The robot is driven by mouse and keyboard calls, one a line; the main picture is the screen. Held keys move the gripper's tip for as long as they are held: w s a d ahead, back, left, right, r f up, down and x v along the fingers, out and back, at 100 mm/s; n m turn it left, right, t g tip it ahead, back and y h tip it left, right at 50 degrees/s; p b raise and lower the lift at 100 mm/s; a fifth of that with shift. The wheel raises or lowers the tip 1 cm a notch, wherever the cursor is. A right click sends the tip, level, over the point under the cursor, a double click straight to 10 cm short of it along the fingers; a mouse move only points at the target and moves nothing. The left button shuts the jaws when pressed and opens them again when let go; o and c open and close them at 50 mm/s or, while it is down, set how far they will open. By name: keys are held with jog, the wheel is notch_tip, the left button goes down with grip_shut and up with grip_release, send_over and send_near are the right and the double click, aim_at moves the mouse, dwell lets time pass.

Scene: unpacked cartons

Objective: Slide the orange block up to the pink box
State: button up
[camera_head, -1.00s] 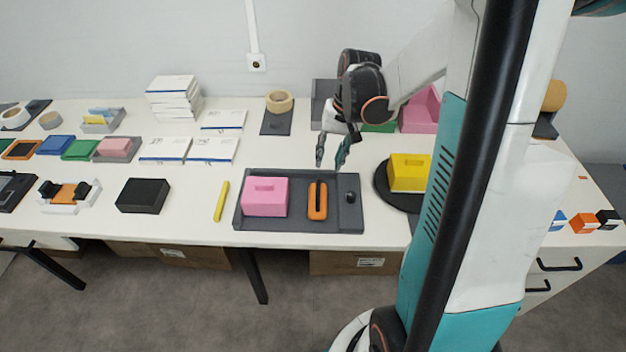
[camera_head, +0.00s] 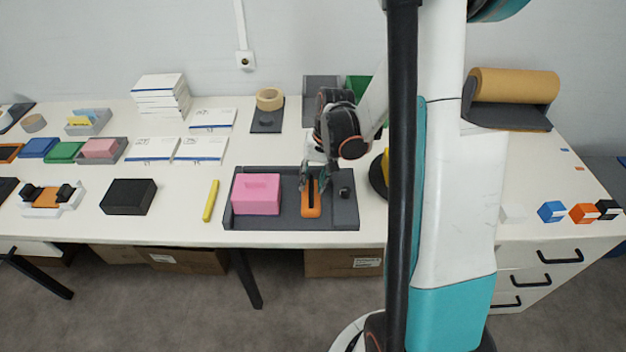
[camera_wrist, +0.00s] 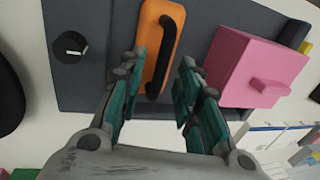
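The orange block (camera_head: 311,204), with a black bar handle on top, lies on the dark grey tray (camera_head: 262,223), right of the pink box (camera_head: 256,194). A gap of bare tray separates them. In the wrist view the orange block (camera_wrist: 151,40) stands between my fingers and the pink box (camera_wrist: 256,66) is to the right, beyond the right finger. My gripper (camera_head: 316,180) is low over the far end of the orange block. In the wrist view my gripper (camera_wrist: 155,85) is open, with its fingers apart on either side of the block's handle end; contact cannot be told.
A dark knob (camera_head: 344,191) sits on the tray's right part. A yellow bar (camera_head: 211,200) and a black box (camera_head: 128,196) lie to the left. A dark round plate (camera_head: 378,172) is at the right, partly hidden by my arm. Clear table lies behind the tray.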

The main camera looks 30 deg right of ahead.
grip_shut()
jog(key=w+a, duration=0.2)
jog(key=a, duration=0.1)
jog(key=w+a, duration=0.1)
jog(key=a, duration=0.1)
jog(key=shift+w+a, duration=0.1)
jog(key=shift+w, duration=0.1)
grip_release()
